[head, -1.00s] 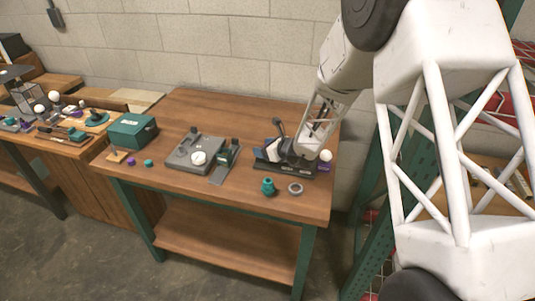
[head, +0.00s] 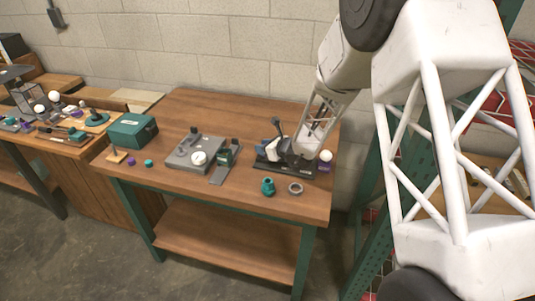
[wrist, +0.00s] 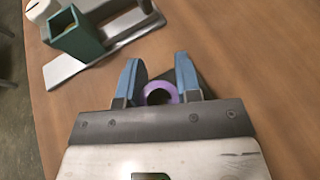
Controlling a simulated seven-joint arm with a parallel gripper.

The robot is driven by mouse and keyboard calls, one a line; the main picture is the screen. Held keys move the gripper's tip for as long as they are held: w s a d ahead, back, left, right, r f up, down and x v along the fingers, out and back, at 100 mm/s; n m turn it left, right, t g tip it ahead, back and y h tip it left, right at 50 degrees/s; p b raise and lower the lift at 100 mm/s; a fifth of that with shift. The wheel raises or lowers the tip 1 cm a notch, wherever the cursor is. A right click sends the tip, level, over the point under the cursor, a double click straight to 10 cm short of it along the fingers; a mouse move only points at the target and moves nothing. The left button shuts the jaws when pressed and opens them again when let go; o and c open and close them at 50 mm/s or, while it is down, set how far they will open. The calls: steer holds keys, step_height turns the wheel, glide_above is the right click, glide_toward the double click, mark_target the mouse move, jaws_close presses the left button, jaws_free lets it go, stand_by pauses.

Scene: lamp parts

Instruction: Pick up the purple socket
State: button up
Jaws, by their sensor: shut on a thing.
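A dark surface shows right behind the ring, and part of the socket is hidden by the gripper body. In the head view my gripper (head: 272,150) is above the black stand (head: 290,168) at the right of the table, and the held socket cannot be made out there.
A white bulb (head: 326,155) and another purple piece (head: 325,168) sit right of my gripper. A teal part (head: 268,187) and a grey ring (head: 295,188) lie in front. A grey base (head: 190,152), a green holder (head: 228,158) and a green box (head: 133,130) stand left.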

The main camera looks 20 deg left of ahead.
steer(key=shift+f, duration=0.2)
steer(key=shift+c, duration=0.4)
steer(key=shift+s, duration=0.1)
steer(key=shift+r, duration=0.1)
step_height(320, 180, up, 10)
